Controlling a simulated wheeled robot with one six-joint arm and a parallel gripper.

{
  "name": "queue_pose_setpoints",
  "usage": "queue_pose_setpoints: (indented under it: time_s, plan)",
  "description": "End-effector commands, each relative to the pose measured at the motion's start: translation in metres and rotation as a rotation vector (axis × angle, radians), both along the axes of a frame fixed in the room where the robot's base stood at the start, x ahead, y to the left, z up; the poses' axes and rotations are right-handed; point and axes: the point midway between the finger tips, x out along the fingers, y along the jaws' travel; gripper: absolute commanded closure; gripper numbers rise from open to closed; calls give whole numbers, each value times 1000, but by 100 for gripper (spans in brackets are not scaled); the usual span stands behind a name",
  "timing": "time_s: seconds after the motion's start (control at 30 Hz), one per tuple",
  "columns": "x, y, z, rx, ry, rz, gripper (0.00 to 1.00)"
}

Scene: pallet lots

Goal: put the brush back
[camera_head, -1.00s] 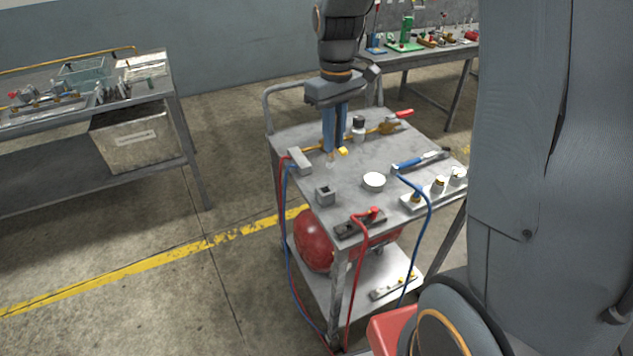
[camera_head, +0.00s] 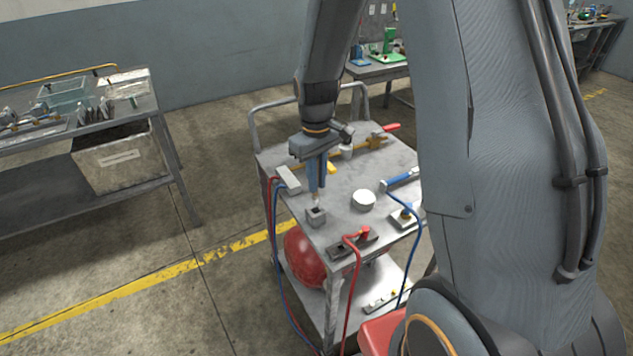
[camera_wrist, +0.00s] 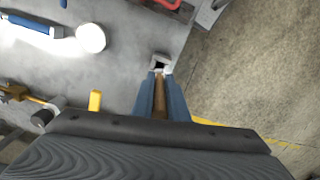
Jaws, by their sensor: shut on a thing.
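My gripper (camera_head: 316,186) is over the near left part of the cart top, its blue fingers pointing down. It is shut on the brush (camera_wrist: 160,98), whose brown handle shows between the fingers in the wrist view. The brush's pale lower end (camera_head: 317,199) points down at a small grey square holder (camera_head: 316,218) with a dark opening. The holder also shows in the wrist view (camera_wrist: 161,58), just beyond the fingertips. The brush end is at or just above the opening; I cannot tell whether it is inside.
A yellow piece (camera_wrist: 95,101) lies near my gripper.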

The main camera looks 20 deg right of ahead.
Motion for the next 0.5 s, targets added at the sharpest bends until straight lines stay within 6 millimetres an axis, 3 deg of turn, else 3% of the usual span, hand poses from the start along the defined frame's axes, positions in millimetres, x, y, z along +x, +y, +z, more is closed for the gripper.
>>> queue_pose_setpoints:
  time_s: [0.13,0.5]
  plan:
    - [0,0,-12,0,0,-1,100]
    - [0,0,-16,0,0,-1,100]
